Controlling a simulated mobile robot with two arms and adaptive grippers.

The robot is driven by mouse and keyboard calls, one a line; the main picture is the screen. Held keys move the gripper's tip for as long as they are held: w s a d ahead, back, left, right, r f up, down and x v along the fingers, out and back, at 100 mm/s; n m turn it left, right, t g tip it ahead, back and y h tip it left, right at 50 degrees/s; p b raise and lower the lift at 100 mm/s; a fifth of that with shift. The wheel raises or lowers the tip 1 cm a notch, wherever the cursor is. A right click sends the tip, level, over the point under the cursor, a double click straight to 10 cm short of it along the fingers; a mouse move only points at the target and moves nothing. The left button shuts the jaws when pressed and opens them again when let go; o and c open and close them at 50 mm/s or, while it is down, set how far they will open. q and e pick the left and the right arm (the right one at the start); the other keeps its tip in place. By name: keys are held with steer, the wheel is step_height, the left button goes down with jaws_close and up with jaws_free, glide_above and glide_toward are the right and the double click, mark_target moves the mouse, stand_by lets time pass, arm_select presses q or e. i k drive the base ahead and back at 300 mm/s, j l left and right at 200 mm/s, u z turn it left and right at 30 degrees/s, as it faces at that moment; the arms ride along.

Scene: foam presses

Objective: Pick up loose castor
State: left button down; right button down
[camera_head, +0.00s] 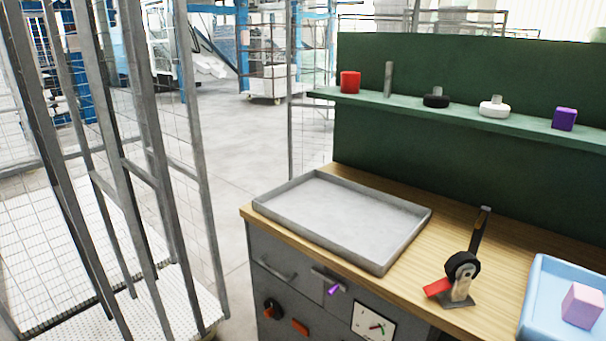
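No plainly recognisable loose castor shows in the head view. The closest match is a wheel-like black round part (462,265) on a small upright stand (461,297) on the wooden bench, with a red piece (437,286) at its left and a dark bar (480,232) rising behind it. I cannot tell whether this is the castor. A black disc with a grey peg (436,100) and a white disc with a peg (494,107) sit on the green shelf. Neither of my grippers is in view.
A shallow, empty grey tray (340,218) lies on the bench (415,290). A blue tray (537,290) holding a pink block (582,305) is at right. Wire cage trolleys (150,170) fill the left.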

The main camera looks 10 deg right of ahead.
mark_target(461, 268)
steer(key=k+z, duration=0.1)
steer(key=z, duration=0.7)
steer(key=k+z, duration=0.15)
steer(key=z, duration=0.3)
steer(key=i+j, duration=0.2)
steer(key=j, duration=0.2)
